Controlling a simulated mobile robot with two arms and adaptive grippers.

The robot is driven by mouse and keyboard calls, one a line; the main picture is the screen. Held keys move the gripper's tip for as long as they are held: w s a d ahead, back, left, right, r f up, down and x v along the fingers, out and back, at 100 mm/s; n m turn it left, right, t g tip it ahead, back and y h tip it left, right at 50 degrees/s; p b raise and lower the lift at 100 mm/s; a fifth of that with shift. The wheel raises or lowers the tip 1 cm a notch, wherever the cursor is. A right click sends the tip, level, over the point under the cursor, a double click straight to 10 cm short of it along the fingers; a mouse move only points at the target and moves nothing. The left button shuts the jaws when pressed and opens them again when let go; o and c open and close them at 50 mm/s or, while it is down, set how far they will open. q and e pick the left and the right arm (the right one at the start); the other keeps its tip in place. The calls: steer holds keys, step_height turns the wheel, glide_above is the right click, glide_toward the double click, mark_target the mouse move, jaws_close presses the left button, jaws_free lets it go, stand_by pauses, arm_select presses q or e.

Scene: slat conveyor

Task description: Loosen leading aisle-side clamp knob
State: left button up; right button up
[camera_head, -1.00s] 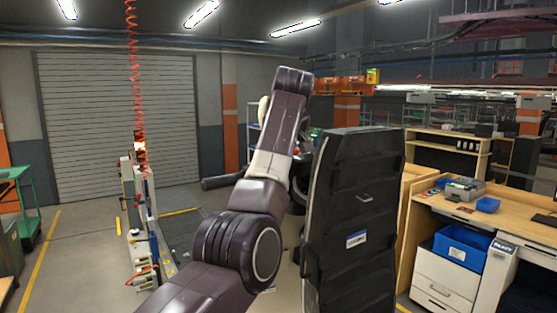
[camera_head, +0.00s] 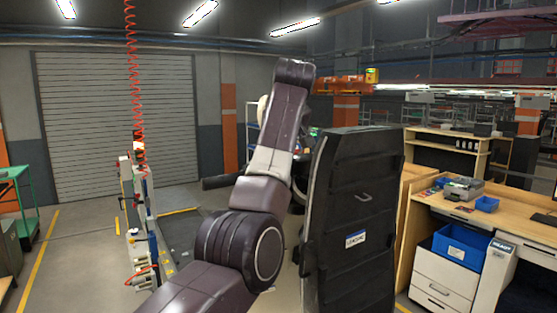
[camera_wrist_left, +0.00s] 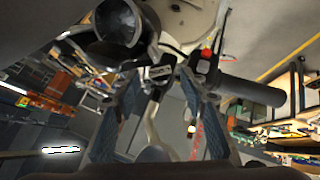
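In the left wrist view my left gripper (camera_wrist_left: 161,82) has its two blue-padded fingers spread apart. Between and just past the fingertips is a dark bracket-like part (camera_wrist_left: 158,72), beside the handlebar of a vehicle with a black grip (camera_wrist_left: 253,92) and a red switch (camera_wrist_left: 206,53). I cannot tell whether the fingers touch any of it. No clamp knob can be made out for certain. In the head view my left arm hides its own gripper and most of the vehicle; a dark wheel-like part (camera_head: 298,190) shows behind the arm. My right gripper is not in view.
A tall black panel with a handle (camera_head: 352,235) stands close on the right of my arm. A workbench with a blue bin (camera_head: 462,247) is further right. A rail-like fixture (camera_head: 143,215) and a red coiled hose (camera_head: 131,60) are at left. Floor between is open.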

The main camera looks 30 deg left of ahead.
arm_select(q)
steer(key=v, duration=0.6)
steer(key=shift+d, duration=0.1)
steer(key=shift+f, duration=0.1)
